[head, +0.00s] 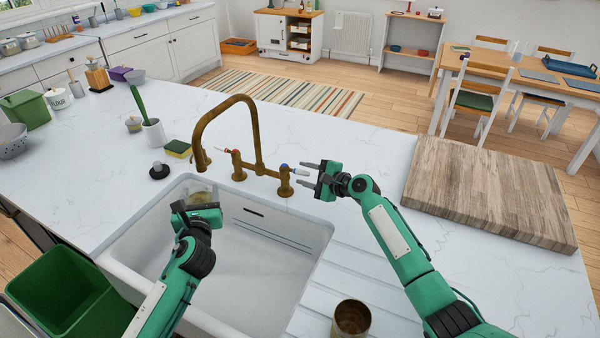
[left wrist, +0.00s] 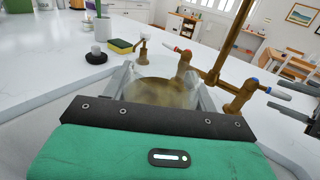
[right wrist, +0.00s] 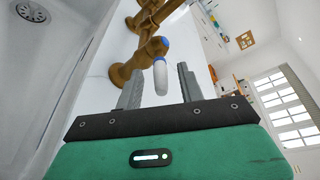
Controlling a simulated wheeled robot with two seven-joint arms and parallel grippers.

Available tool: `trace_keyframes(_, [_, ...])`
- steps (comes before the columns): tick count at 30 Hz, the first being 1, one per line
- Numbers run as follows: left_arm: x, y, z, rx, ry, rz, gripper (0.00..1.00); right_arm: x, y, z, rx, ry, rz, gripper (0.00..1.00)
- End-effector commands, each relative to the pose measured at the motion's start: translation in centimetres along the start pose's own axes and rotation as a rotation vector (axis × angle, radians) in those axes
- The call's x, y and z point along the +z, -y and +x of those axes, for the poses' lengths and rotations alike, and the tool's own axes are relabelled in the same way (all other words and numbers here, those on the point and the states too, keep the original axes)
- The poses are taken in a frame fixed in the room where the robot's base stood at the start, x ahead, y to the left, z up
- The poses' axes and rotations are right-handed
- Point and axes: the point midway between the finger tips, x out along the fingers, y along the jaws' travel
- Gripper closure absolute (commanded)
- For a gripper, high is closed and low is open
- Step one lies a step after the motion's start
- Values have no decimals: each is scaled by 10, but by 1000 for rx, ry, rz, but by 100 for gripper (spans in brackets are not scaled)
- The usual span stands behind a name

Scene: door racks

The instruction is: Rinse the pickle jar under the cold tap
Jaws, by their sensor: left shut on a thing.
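The pickle jar (head: 199,191) is clear glass with murky brownish contents in the left wrist view (left wrist: 160,92). My left gripper (head: 198,200) is shut on it and holds it over the sink (head: 262,262), under the brass spout's end (head: 200,160). The cold tap (head: 285,182) has a blue-marked cap and a white lever (head: 300,171). My right gripper (head: 308,178) is open at this lever. In the right wrist view the lever (right wrist: 160,76) lies between its two fingers, with gaps on both sides. No stream of water is visible.
The red-marked tap (head: 237,165) stands left of the spout's base. A sponge (head: 178,148) and a black stopper (head: 158,170) lie behind the sink. A brown cup (head: 351,318) stands at the front right. A wooden board (head: 485,190) lies to the right.

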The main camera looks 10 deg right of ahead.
Motion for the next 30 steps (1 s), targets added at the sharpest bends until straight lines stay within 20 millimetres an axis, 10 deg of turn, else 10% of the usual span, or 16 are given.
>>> trace_keyframes(18, [1,0,0,0,1,0,69,0,0,26,0,-1,-1,61])
trace_keyframes(24, [1,0,0,0,1,0,69,-1,0,26,0,-1,-1,100])
trace_keyframes(30, [1,0,0,0,1,0,69,-1,0,26,0,-3,-1,100])
